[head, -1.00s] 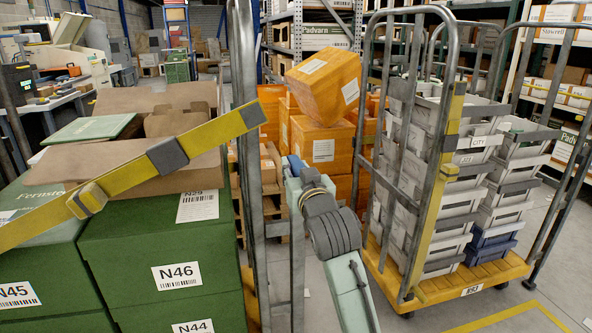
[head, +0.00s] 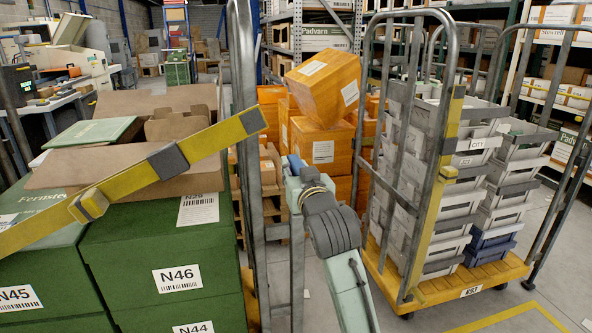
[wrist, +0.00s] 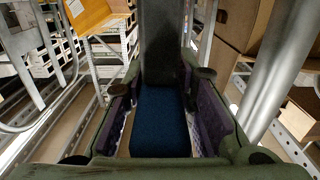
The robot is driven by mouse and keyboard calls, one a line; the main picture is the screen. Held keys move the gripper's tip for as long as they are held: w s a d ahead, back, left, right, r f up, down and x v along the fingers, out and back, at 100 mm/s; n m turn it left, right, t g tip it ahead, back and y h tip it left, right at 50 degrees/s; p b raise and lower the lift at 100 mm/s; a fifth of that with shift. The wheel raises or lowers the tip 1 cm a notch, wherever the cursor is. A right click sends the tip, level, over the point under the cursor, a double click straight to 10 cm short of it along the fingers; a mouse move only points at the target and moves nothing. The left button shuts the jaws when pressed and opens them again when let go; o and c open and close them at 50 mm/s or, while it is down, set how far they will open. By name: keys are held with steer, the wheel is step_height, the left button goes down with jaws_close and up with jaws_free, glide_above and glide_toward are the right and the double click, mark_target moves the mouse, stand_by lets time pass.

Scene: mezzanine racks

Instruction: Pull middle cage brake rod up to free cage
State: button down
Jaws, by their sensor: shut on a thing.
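My gripper (head: 296,170) is at the steel post of the cage in the middle of the head view, just right of the post. A small blue piece (head: 293,163) shows at its tip, partly hidden by my arm. In the wrist view my gripper (wrist: 160,88) has its two purple-lined fingers on either side of a blue block (wrist: 160,118), which I take to be the brake rod's grip. My gripper is shut on it. The middle cage's steel frame (head: 246,120) stands upright. The rod's lower end and the brake itself are hidden.
Green boxes (head: 165,250) fill the left, with a yellow strap (head: 125,180) across them. A cage of grey trays on a yellow base (head: 440,296) stands right. Orange boxes (head: 325,90) are stacked behind my gripper. Open floor shows at bottom right.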

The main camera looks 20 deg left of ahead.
step_height(320, 180, up, 5)
steer(key=shift+r+p, duration=0.1)
steer(key=shift+p, duration=1.15)
steer(key=c, duration=1.6)
jaws_free()
steer(key=shift+o, duration=1.3)
steer(key=shift+f, duration=0.2)
steer(key=v, duration=1.2)
